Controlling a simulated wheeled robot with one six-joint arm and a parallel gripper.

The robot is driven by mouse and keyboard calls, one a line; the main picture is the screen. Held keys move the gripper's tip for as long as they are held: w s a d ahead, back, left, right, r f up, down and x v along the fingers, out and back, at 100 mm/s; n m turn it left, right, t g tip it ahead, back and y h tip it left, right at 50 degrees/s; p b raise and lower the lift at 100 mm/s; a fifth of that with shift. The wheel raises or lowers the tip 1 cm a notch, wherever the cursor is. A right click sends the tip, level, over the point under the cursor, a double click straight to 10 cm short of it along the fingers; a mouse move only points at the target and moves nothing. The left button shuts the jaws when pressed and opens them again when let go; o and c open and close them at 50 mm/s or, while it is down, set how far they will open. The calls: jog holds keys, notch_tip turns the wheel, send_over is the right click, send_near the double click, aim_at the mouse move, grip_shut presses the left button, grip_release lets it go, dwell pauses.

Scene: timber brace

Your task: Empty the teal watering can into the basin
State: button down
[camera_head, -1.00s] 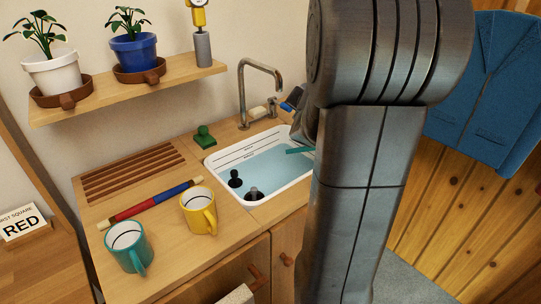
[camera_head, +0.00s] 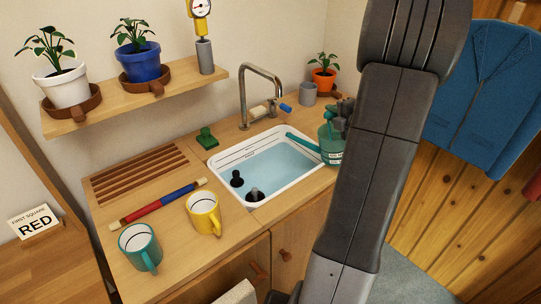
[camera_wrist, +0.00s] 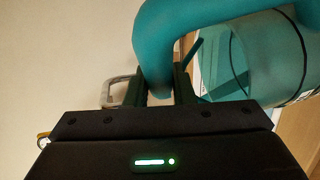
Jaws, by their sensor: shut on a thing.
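The teal watering can (camera_head: 331,150) is at the right end of the basin, partly hidden behind my arm. It looks about upright, with its spout (camera_head: 303,142) pointing left over the basin and slightly up. In the wrist view its teal handle (camera_wrist: 152,45) passes between my fingers and its body (camera_wrist: 265,70) is at the right. My gripper (camera_wrist: 165,85) is shut on the handle; it also shows in the head view (camera_head: 345,108). The white basin (camera_head: 214,153) holds bluish water.
A metal faucet (camera_head: 243,95) stands behind the basin. Two dark objects (camera_head: 254,195) are in the basin. A yellow mug (camera_head: 203,213), a teal mug (camera_head: 138,247) and a red-and-blue rod (camera_head: 160,202) lie to the left. A grey cup (camera_head: 308,95) and orange pot (camera_head: 324,78) stand behind.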

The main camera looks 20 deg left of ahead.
jog(key=shift+w+d+f+m+y+b, duration=0.2)
jog(key=shift+d+f+m+y+b, duration=0.4)
jog(key=shift+d+f+m+b, duration=0.25)
jog(key=shift+r, duration=0.25)
jog(key=shift+r+p, duration=0.7)
jog(key=shift+r, duration=1)
